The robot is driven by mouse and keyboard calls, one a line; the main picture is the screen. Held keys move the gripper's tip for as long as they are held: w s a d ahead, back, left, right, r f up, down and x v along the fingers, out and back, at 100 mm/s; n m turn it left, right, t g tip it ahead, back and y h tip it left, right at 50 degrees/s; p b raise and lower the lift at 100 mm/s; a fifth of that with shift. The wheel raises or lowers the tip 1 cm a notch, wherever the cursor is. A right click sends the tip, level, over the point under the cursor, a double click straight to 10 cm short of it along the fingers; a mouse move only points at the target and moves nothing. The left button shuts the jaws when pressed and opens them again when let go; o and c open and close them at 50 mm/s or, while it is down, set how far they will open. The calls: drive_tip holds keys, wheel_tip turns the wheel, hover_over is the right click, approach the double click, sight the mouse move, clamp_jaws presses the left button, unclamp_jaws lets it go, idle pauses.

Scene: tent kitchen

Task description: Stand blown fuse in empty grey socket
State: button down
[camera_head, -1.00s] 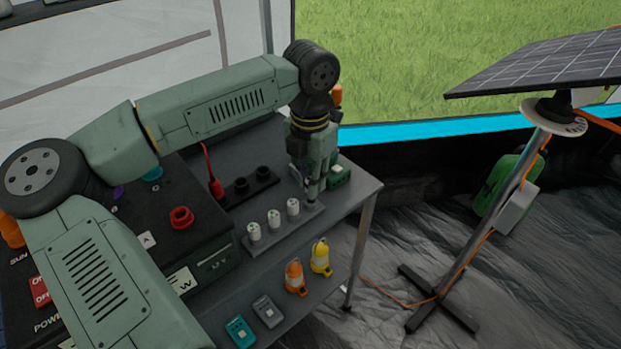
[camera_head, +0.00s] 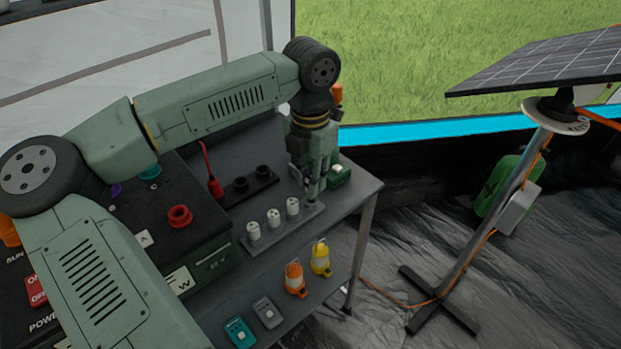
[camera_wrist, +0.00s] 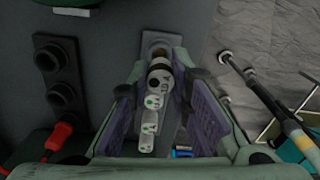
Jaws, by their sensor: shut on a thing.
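My gripper (camera_head: 313,194) points down over the right end of the grey socket rail (camera_head: 262,243). In the wrist view my gripper (camera_wrist: 160,78) has its purple-padded fingers on both sides of the blown fuse (camera_wrist: 160,75), a pale cylinder with a dark-marked top, and is shut on it. The fuse is over or at the end socket (camera_wrist: 156,44) of the rail. I cannot tell whether its lower end is inside. Three white fuses (camera_head: 273,218) stand in the other sockets in a row; they also show in the wrist view (camera_wrist: 152,103).
A black rail (camera_head: 250,185) with dark sockets and a red plug (camera_head: 215,187) lies behind. A green block (camera_head: 339,175) sits close right of my gripper. A black power box (camera_head: 180,250) stands left.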

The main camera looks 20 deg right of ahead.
drive_tip(key=shift+f+b, duration=1.5)
drive_tip(key=shift+f, duration=0.05)
idle(0.4)
drive_tip(key=c, duration=1.4)
unclamp_jaws()
drive_tip(key=shift+r, duration=0.15)
wheel_tip(320, 180, up, 12)
drive_tip(key=shift+f, duration=0.1)
